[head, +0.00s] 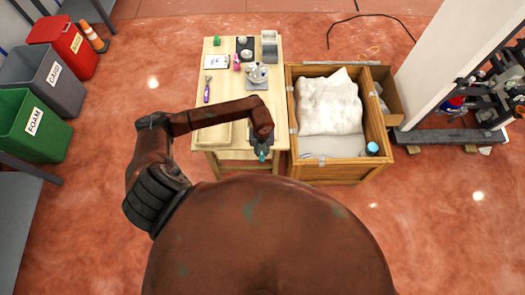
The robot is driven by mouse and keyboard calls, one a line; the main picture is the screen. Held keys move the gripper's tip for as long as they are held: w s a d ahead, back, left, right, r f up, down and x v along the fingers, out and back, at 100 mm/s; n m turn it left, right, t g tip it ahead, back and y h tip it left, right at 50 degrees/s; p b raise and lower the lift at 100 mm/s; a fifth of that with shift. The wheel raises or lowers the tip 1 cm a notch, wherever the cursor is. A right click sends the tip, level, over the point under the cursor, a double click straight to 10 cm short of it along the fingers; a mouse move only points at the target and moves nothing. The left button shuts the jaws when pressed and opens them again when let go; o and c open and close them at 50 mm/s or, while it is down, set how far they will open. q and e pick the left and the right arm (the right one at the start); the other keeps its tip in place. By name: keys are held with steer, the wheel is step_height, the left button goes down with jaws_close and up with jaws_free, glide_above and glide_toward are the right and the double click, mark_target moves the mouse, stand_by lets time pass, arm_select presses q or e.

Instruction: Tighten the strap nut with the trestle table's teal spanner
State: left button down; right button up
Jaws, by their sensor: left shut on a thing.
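My left gripper (261,146) is over the near right corner of the light wooden trestle table (228,108), close to the wooden crate's left side. It points down and is shut on a small teal thing, which looks like the teal spanner (262,156). Only a short teal part shows below the fingers; the rest is hidden by the gripper. Whether it touches the table I cannot tell. I cannot make out the strap nut. My right gripper is not in view.
The open wooden crate (289,125) right of the table holds white wrapping (329,103). A purple-handled tool (207,92), a clipboard (217,62) and small parts lie on the table. Green, grey and red bins stand at left. A white panel (443,60) stands at right.

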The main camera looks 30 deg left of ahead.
arm_select(q)
steer(key=shift+s+a+m+b, duration=0.2)
steer(key=shift+s+a+m, duration=0.1)
steer(key=shift+a+m, duration=0.3)
steer(key=shift+s+a+m+b, duration=0.2)
steer(key=shift+s+a+m, duration=0.05)
steer(key=shift+a+m, duration=0.35)
steer(key=shift+s+a+m+b, duration=0.25)
steer(key=shift+a+m+b, duration=0.2)
steer(key=shift+a+m, duration=0.6)
steer(key=shift+w+d+n, duration=0.15)
steer(key=shift+d+n, duration=0.35)
steer(key=shift+n, duration=0.15)
